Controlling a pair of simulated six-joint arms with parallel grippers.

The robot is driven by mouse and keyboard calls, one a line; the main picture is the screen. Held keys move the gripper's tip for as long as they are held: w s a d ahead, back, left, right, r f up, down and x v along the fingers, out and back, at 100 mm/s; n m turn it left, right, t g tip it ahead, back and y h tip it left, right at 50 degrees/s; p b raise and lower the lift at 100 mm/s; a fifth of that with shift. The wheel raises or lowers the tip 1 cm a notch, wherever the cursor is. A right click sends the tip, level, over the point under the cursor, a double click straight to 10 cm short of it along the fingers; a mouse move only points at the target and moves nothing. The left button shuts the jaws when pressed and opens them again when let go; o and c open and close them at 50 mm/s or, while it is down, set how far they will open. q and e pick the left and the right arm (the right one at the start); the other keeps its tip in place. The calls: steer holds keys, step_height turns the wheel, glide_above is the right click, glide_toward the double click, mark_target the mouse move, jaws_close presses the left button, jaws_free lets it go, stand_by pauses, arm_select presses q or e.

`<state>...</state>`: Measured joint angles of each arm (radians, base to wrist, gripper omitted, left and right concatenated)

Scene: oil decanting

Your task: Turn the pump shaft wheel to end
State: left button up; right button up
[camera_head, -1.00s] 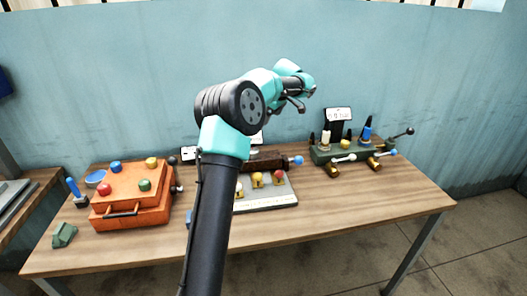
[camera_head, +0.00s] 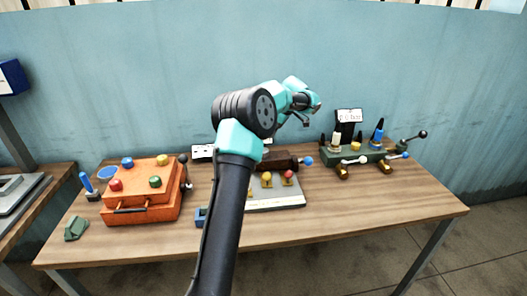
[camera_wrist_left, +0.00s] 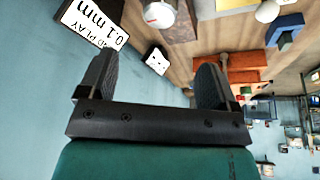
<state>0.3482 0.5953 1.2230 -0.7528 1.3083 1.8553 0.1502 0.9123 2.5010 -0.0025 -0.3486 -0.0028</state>
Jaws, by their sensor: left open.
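No part is clearly recognisable as the pump shaft wheel. A dark brown cylinder (camera_head: 278,161) with a blue-ended rod (camera_head: 308,161) lies at the middle of the bench, partly behind my arm. A pale round disc (camera_wrist_left: 160,12) on a brown body shows at the top of the left wrist view, cut by the edge; I cannot tell if it is the wheel. My left gripper (camera_head: 306,115) hangs above the back of the bench, left of a white sign. In the left wrist view its two black fingers (camera_wrist_left: 156,66) are apart with nothing between them. My right gripper is not in view.
An orange box (camera_head: 143,205) with coloured knobs stands at left. A grey plate (camera_head: 275,201) with padlock-like pieces lies in the middle. A green fixture (camera_head: 357,157) with levers stands at right, before the white sign (camera_head: 349,116). The front right bench top is clear.

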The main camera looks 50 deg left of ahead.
arm_select(q)
steer(key=x, duration=1.3)
steer(key=shift+a, duration=0.1)
steer(key=c, duration=0.9)
